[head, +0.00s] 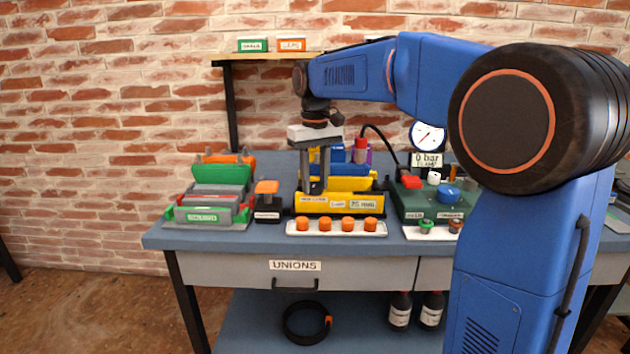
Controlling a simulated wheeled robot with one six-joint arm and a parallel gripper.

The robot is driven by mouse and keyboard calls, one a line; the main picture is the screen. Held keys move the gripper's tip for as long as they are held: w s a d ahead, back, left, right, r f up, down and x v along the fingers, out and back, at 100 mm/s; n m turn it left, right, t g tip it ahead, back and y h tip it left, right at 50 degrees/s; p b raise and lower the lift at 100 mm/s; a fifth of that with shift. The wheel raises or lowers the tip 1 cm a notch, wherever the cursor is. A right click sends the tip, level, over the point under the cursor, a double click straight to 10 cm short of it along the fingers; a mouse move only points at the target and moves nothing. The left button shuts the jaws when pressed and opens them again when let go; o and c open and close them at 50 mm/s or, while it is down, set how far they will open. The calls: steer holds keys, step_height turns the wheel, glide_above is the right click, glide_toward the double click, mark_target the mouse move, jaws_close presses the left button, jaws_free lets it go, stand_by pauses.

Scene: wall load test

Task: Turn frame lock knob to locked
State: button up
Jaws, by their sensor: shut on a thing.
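A yellow frame (340,207) with white labels on its front stands on the blue-grey bench top, left of the middle. My gripper (313,189) points straight down at the left part of this frame, its two grey fingers close together. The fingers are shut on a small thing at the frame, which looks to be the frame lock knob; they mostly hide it. The knob's pointer and its setting cannot be made out.
An orange-capped block (266,200) and a green-and-grey rack (212,200) stand to the left. A white strip with several orange caps (337,226) lies in front. A green pump box (433,206) with gauge (428,136) stands right, partly behind my arm.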

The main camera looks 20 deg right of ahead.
mark_target(315, 184)
steer(key=m, duration=1.1)
steer(key=shift+m, duration=1.8)
steer(key=o, duration=1)
steer(key=shift+o, duration=0.2)
step_height(315, 184, up, 17)
steer(key=shift+r, duration=0.2)
